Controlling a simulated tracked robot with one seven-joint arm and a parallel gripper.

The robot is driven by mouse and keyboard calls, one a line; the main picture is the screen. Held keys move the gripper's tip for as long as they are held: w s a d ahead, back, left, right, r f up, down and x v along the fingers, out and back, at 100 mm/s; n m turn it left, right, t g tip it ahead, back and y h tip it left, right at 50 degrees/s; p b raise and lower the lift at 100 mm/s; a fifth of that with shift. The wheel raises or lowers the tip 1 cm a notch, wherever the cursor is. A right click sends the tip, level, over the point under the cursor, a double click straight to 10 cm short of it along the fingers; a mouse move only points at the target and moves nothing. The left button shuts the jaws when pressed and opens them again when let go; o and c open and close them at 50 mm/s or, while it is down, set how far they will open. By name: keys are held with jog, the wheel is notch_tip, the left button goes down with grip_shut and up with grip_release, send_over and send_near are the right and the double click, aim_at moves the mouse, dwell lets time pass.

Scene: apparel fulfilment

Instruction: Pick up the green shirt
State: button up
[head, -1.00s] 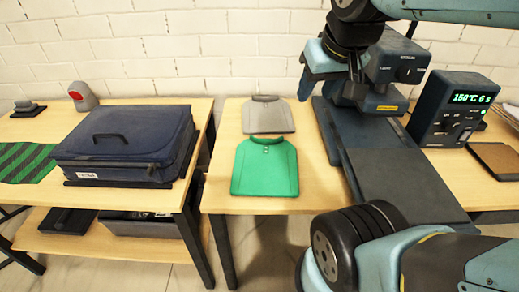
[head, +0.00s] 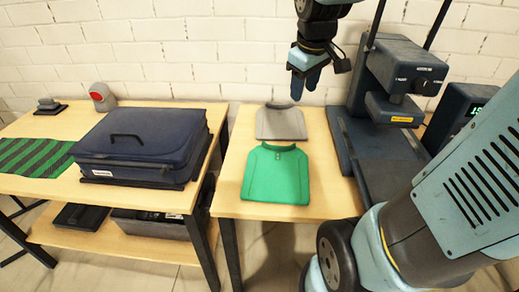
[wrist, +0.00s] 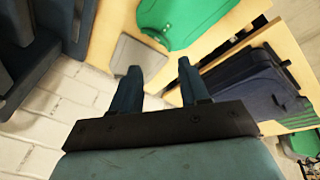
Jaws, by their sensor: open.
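The green shirt (head: 275,175) lies flat on the wooden table in the head view, near the table's front edge. It also shows at the top of the wrist view (wrist: 185,18), partly cut off by the frame. My gripper (head: 304,90) hangs above the back of the table, up and to the right of the shirt, apart from it. In the wrist view my gripper's two fingers (wrist: 160,70) are spread with nothing between them.
A grey shirt (head: 281,123) lies just behind the green one. A dark press (head: 390,110) stands to the right. A dark blue case (head: 145,145) sits on the left table, across a narrow gap. A white brick wall (head: 200,50) closes the back.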

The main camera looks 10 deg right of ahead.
jog(key=w+f+n+g, duration=0.3)
jog(key=w+f+n, duration=0.5)
jog(key=w+f, duration=0.8)
jog(key=shift+y, duration=0.3)
notch_tip(320, 180, down, 14)
jog(key=shift+w+r, duration=0.1)
jog(key=shift+w, duration=0.05)
grip_shut()
